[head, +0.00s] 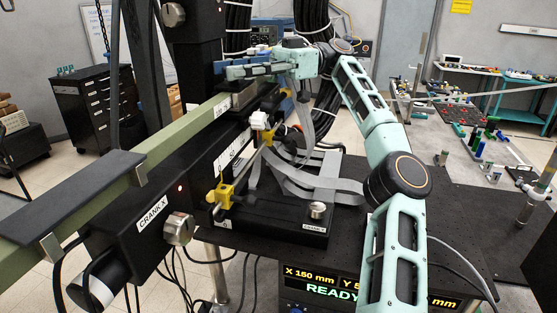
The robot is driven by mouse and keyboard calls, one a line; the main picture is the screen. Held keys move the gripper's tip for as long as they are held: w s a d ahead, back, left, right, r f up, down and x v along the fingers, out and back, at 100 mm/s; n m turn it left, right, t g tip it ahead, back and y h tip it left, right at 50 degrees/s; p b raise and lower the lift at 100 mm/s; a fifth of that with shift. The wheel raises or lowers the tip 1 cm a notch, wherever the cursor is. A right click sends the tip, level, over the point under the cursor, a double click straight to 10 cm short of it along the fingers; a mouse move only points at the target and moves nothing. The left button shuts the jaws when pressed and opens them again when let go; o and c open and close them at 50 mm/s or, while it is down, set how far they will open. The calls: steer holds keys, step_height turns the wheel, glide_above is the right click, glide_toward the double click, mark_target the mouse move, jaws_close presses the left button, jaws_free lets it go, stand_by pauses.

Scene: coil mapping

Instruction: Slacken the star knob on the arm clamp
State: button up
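My mint-green gripper (240,71) is at the upper middle of the head view. It points left, close to the black column and just above the far end of the green beam (190,128). Its fingers look small and partly overlap, so whether they are open or shut is unclear. I cannot pick out the star knob; it may be hidden by my gripper or the column. A thin rod carries two yellow pieces, one lower left (222,194) and one higher (266,138), below my gripper. Which part is the arm clamp is not clear.
Silver crank knobs sit at the black CRANK X box (150,222), on the column (173,14) and on the black base (317,210). Grey ribbon cables (305,185) loop below my wrist. A display (320,284) reads READY.

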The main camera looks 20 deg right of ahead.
steer(key=shift+t, duration=0.3)
steer(key=m+t+b, duration=0.1)
steer(key=t, duration=0.1)
steer(key=m+t+b, duration=0.1)
steer(key=t+b, duration=0.1)
steer(key=m+t+b, duration=0.1)
steer(key=m+t, duration=0.1)
steer(key=shift+s+d+f+b, duration=0.1)
steer(key=shift+f+b, duration=0.25)
steer(key=m+t+h+b, duration=0.1)
steer(key=m+t+b, duration=0.1)
steer(key=t+b, duration=0.1)
steer(key=m+t+h+b, duration=0.1)
steer(key=m+t+b, duration=0.2)
steer(key=t+b, duration=0.1)
steer(key=shift+t+b, duration=0.3)
steer(key=shift+b, duration=0.2)
steer(key=m+t+h+b, duration=0.3)
steer(key=m+t+h, duration=0.1)
steer(key=shift+r, duration=0.15)
steer(key=shift+r+m+t+h+b, duration=0.15)
steer(key=shift+m+t+h+b, duration=0.65)
steer(key=shift+m+t+h, duration=0.85)
steer(key=shift+m+h, duration=0.65)
steer(key=shift+h, duration=0.9)
